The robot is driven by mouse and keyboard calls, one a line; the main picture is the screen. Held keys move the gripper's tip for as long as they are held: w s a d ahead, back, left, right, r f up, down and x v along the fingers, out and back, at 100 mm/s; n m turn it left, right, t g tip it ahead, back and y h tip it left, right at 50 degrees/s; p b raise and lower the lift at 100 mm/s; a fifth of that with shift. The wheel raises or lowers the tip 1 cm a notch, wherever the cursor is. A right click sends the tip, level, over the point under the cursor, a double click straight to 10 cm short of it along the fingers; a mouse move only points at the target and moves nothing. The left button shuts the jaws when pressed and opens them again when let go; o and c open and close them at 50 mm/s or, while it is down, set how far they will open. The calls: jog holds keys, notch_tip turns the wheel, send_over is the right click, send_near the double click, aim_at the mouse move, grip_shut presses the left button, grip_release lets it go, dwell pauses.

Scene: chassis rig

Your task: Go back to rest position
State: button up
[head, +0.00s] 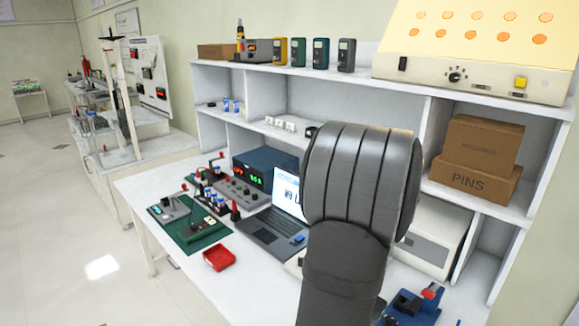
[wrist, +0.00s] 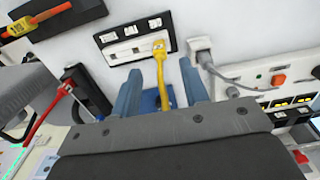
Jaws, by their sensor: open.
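In the wrist view my gripper (wrist: 160,68) is open, with its two blue fingers spread apart. A yellow cable (wrist: 166,88) runs between the fingers, and its plug end lies at a dark-framed white socket panel (wrist: 128,52). I cannot tell whether the plug is fully seated. The fingers appear clear of the cable on both sides. A blue part shows low between the fingers, partly hidden by the gripper body. In the head view my dark arm blocks the middle of the bench and hides my gripper.
In the head view, a laptop (head: 262,230), red tray (head: 219,258), green mat (head: 190,238) and blue device (head: 412,306) crowd the white bench.

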notch_tip(320, 180, down, 7)
jog(key=shift+r, duration=0.2)
notch_tip(320, 180, up, 8)
jog(key=shift+r, duration=0.1)
dwell(2.1)
